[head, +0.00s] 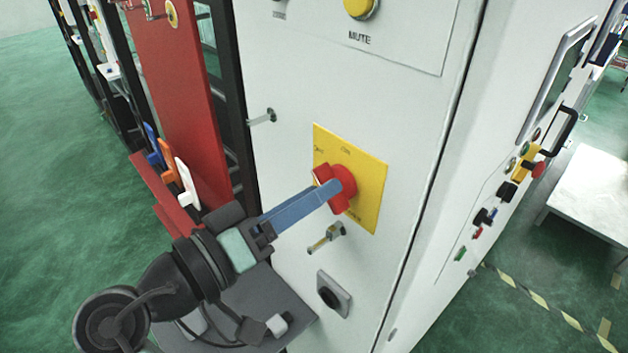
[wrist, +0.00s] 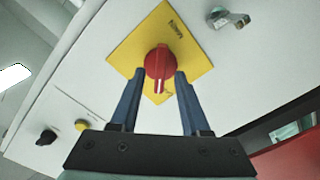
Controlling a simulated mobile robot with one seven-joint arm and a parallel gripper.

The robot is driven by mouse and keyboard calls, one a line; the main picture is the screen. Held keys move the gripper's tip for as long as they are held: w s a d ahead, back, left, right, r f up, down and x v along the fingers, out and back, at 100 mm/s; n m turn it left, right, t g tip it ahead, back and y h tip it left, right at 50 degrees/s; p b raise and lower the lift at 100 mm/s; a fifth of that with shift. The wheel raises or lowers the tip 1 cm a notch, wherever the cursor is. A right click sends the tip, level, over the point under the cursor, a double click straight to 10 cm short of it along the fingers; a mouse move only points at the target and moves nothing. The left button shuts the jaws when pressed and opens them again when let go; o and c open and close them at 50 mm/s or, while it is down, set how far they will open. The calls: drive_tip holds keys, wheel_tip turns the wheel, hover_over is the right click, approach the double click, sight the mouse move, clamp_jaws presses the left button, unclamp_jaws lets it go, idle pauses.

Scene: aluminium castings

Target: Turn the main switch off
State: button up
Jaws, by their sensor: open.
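The main switch (head: 342,188) is a red rotary knob on a yellow plate (head: 371,190), fixed to the white cabinet side. In the wrist view the red knob (wrist: 160,62) sits on the yellow plate (wrist: 196,52), with a white mark on its grip. My gripper (head: 332,190) has blue fingers that reach up to the knob in the head view. In the wrist view my gripper (wrist: 155,76) is open, with one finger on each side of the knob. Whether the fingers touch it I cannot tell. Part of the knob and plate is hidden by the fingers in the head view.
Below the plate are a small key-type latch (head: 326,238) and a black knob (head: 333,293). A yellow button (head: 360,7) marked MUTE is above. A red panel (head: 172,100) with colored handles stands at left. A white table (head: 592,195) is at right.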

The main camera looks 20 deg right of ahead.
drive_tip(key=shift+w+d, duration=0.15)
drive_tip(key=shift+d, duration=0.2)
clamp_jaws()
drive_tip(key=shift+r+n+p, duration=0.15)
drive_tip(key=shift+n+p, duration=0.65)
drive_tip(key=shift+n, duration=0.3)
drive_tip(key=shift+f+n, duration=0.2)
drive_tip(key=shift+n, duration=0.4)
unclamp_jaws()
